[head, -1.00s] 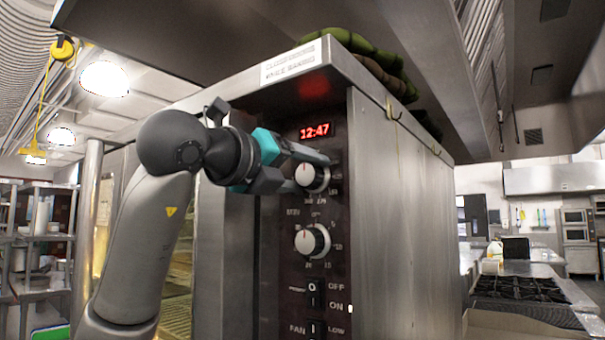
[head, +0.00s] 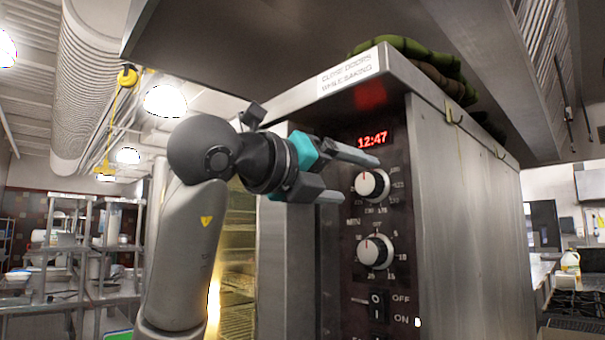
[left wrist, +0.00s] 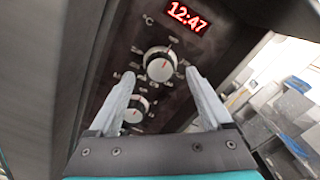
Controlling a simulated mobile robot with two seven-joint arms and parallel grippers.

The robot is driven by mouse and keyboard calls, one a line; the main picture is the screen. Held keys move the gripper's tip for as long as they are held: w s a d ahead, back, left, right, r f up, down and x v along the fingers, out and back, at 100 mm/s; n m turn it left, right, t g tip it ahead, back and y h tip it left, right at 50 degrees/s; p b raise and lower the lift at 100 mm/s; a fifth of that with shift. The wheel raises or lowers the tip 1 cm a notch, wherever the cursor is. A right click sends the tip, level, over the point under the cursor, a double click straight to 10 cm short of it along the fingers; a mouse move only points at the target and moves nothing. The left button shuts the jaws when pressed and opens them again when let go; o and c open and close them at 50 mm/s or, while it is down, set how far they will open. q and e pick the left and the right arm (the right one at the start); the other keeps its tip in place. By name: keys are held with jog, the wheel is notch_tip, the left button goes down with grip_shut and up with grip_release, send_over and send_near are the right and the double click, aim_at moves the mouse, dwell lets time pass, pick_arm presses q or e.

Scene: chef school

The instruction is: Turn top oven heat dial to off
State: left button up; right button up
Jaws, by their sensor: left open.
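The top oven heat dial (head: 371,184) is a round silver-white knob with a red mark, on the dark control panel below the red 12:47 display. Its red mark points about straight up in the head view. It also shows in the left wrist view (left wrist: 159,66), ahead of and between the fingers. My left gripper (head: 360,178) is open and empty, its two fingers pointing at the panel, just left of the dial. I see no clear contact with the dial. The left wrist view shows both fingertips (left wrist: 160,76) spread wide. My right gripper is not in view.
A second dial (head: 376,251) sits below the top one, with a power switch (head: 376,306) under it. The oven's steel side wall (head: 470,220) is to the right. Folded green cloths (head: 430,65) lie on the oven top. A metal hood hangs above.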

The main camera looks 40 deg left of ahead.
pick_arm(q)
jog(key=s, duration=1.1)
jog(key=shift+s+a, duration=0.15)
jog(key=shift+a, duration=0.3)
